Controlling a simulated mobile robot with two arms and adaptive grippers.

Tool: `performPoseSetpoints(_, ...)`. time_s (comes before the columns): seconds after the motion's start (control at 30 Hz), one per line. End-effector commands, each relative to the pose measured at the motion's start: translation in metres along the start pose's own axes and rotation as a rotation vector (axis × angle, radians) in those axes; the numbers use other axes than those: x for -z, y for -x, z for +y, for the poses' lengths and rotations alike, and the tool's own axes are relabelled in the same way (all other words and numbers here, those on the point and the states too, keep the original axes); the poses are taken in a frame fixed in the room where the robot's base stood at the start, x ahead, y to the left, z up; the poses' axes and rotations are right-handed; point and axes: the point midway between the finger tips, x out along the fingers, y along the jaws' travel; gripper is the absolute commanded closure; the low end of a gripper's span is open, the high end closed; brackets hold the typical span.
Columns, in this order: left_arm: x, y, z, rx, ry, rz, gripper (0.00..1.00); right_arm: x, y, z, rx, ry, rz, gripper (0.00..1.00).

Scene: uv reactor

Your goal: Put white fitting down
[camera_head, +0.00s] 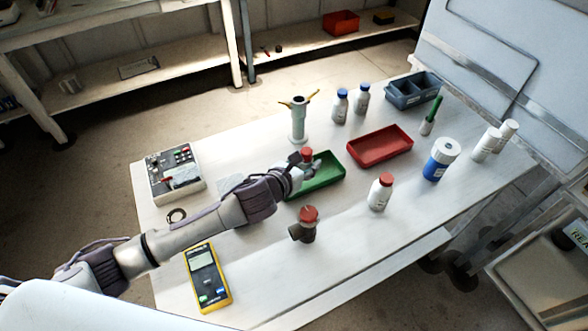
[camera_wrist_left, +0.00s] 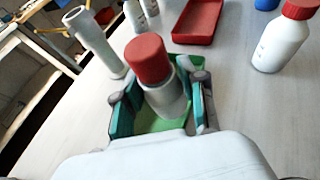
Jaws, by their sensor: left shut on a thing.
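The white fitting (camera_wrist_left: 165,92) has a red cap and a pale body. It stands between the fingers of my left gripper (camera_wrist_left: 160,108) in the left wrist view. In the head view its red top (camera_head: 306,154) shows at the end of my left gripper (camera_head: 303,168), over the green tray (camera_head: 322,183). The gripper is shut on the fitting. The fitting's lower end is hidden, so I cannot tell whether it touches the tray. The tray also shows below the fingers in the left wrist view (camera_wrist_left: 150,126). My right gripper is not in view.
A grey stand with yellow arms (camera_head: 298,122) is behind the green tray. A red tray (camera_head: 380,146) and a red-capped bottle (camera_head: 380,193) are to its right. A dark fitting with a red top (camera_head: 304,226) and a yellow meter (camera_head: 207,277) are nearer the front.

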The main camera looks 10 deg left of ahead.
Motion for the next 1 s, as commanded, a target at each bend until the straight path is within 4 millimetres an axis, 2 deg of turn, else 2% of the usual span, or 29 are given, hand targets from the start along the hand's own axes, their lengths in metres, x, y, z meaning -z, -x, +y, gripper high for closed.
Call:
performPoseSetpoints(0.03,0.006,-0.002,0.012,-0.005,0.0,0.003,0.94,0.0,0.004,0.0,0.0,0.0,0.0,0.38)
performPoseSetpoints(0.1,0.012,-0.004,0.024,-0.003,0.0,0.002,0.94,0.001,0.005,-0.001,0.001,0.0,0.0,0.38)
performPoseSetpoints(0.27,0.021,-0.008,0.038,-0.001,0.0,-0.001,0.94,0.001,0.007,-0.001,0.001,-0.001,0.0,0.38)
performPoseSetpoints(0.6,0.057,-0.023,0.04,0.0,0.001,0.0,0.94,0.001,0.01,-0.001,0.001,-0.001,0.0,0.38)
performPoseSetpoints(1.0,0.063,-0.025,0.04,0.001,-0.001,-0.001,0.94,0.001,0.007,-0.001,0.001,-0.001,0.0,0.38)
